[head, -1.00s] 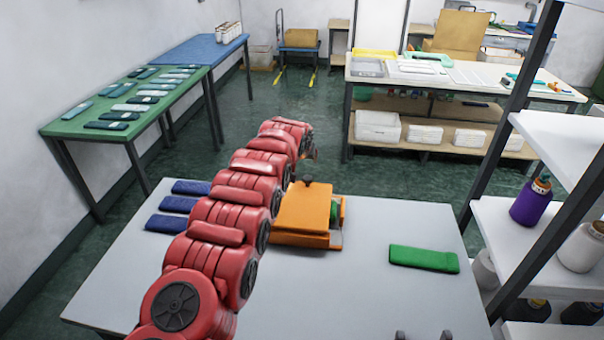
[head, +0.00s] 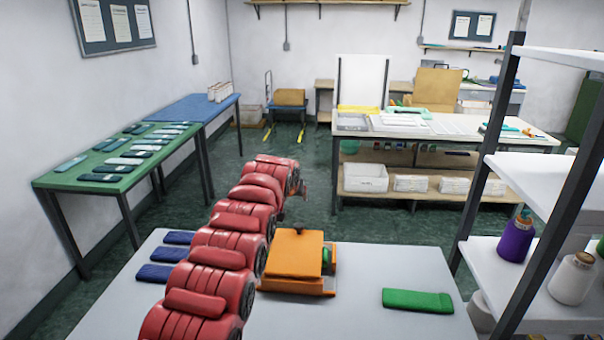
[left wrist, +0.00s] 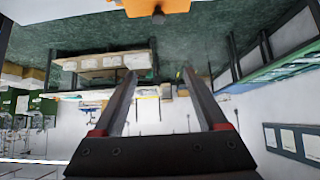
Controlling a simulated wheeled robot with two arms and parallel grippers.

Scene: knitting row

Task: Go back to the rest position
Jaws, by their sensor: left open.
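My left arm reaches in from the bottom of the head view over the white table (head: 375,325). Its left gripper (head: 304,190) is small and mostly hidden at the arm's far end, just beyond and above the orange press-like block. In the left wrist view, which is upside down, the left gripper (left wrist: 159,74) has its two dark fingers wide apart with nothing between them. The orange block (head: 297,252) with a dark knob stands on the table, apart from the fingers, and its edge shows in the wrist view (left wrist: 170,7). My right gripper is out of sight.
Blue folded pieces (head: 158,272) lie left of my arm. A green folded piece (head: 418,300) lies at the table's right. A white shelf (head: 555,270) with thread cones stands close on the right. A green table (head: 70,181) and a long workbench (head: 460,143) stand farther back.

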